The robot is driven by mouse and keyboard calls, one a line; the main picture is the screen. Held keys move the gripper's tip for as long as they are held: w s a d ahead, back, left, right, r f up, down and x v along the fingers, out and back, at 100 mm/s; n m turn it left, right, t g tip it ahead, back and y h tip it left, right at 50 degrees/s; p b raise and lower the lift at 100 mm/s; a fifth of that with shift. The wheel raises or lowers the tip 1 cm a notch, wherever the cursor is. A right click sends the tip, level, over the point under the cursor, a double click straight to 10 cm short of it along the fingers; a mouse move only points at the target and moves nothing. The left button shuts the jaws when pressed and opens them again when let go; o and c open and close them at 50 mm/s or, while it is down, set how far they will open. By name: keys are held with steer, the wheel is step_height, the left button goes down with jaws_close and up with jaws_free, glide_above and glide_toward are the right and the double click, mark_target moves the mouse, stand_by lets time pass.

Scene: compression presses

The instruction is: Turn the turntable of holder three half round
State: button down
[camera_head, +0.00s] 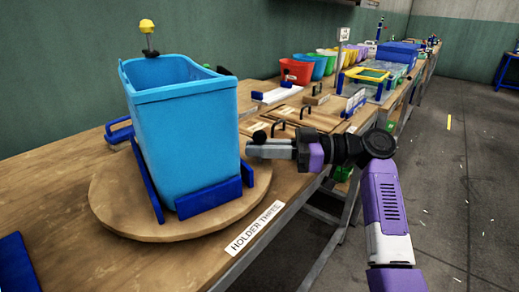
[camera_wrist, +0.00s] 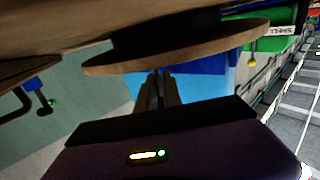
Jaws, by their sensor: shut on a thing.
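The round wooden turntable (camera_head: 135,225) sits on the bench behind the label "HOLDER THREE" (camera_head: 255,227). A large blue bin (camera_head: 190,130) stands upright on it between dark blue brackets (camera_head: 208,197). A post with a yellow ball (camera_head: 147,26) shows behind the bin. A black-knobbed peg (camera_head: 259,137) stands at the turntable's right side. My gripper (camera_head: 252,150) reaches in from the right, with its fingers shut at this peg, just below the knob. In the wrist view the turntable (camera_wrist: 190,45) appears upside down above my gripper (camera_wrist: 158,80); the peg is mostly hidden between the fingers.
Wooden boards with black handles (camera_head: 295,117) lie on the bench just beyond my gripper. Colored bins, including a red one (camera_head: 296,72), stand farther back. A blue bracket (camera_head: 17,265) is at the near left. Open floor (camera_head: 450,200) lies to the right.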

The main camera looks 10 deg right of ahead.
steer(key=shift+r, duration=0.75)
steer(key=c, duration=1.5)
jaws_free()
steer(key=shift+f, duration=0.2)
steer(key=shift+s+d, duration=0.25)
steer(key=shift+d, duration=1.05)
steer(key=shift+s+d, duration=0.3)
steer(key=shift+d, duration=0.95)
steer(key=shift+s+d, duration=0.25)
steer(key=shift+d, duration=1.05)
steer(key=shift+c, duration=0.5)
